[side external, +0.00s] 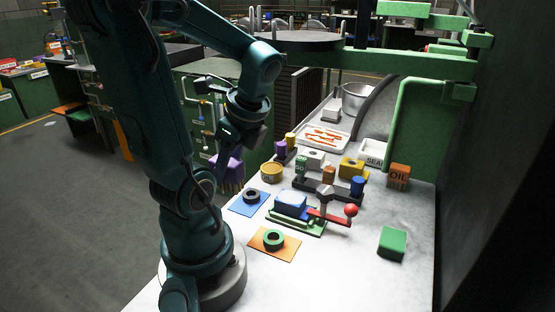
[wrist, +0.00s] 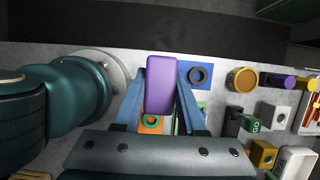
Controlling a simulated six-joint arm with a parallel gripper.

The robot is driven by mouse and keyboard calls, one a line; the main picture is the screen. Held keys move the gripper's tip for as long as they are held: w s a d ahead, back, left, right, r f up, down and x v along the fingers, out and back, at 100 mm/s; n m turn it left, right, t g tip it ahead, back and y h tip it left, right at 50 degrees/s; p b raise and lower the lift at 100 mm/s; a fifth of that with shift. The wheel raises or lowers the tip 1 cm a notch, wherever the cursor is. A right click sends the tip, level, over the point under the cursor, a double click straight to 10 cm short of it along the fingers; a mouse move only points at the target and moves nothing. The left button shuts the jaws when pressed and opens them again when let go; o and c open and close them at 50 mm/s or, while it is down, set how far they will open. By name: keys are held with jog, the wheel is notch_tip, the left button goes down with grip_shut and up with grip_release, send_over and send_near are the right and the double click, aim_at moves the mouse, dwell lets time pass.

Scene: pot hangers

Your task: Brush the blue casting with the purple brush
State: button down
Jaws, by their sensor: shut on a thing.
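The purple brush (side external: 226,166) is in my gripper (side external: 232,152), raised at the left edge of the bench, with its tan bristles downward. In the wrist view the purple brush (wrist: 160,83) sits between the two fingers of my gripper (wrist: 161,92), which is shut on it. The blue casting (side external: 291,204) sits on a green fixture (side external: 297,222) beside a red-handled clamp (side external: 328,214) with a red ball. The brush is left of the casting and apart from it. In the wrist view the casting is largely or wholly hidden by my gripper.
A blue mat (side external: 236,206) and an orange mat (side external: 261,248) with rings lie near my base. A yellow tin (side external: 271,172), a dark rack of blocks (side external: 342,193), an OIL box (side external: 398,176) and a green block (side external: 392,243) stand around. The front right bench is mostly clear.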

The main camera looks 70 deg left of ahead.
jog(key=shift+d+r+n+g, duration=0.1)
jog(key=shift+d+n+g, duration=0.15)
jog(key=shift+n, duration=0.65)
jog(key=shift+w+d+r+n+h, duration=0.1)
jog(key=shift+w+r+n+h, duration=0.15)
jog(key=shift+n+h, duration=0.45)
jog(key=w+d+f+n+h, duration=0.1)
jog(key=w+n+h, duration=0.1)
jog(key=w+n, duration=0.3)
jog(key=w+d+f+n+h, duration=0.1)
jog(key=w+n+h, duration=0.2)
jog(key=w+n, duration=0.3)
jog(key=n, duration=0.3)
jog(key=shift+w+d+f+n, duration=0.15)
jog(key=shift+d+f+n, duration=0.2)
jog(key=shift+n, duration=0.05)
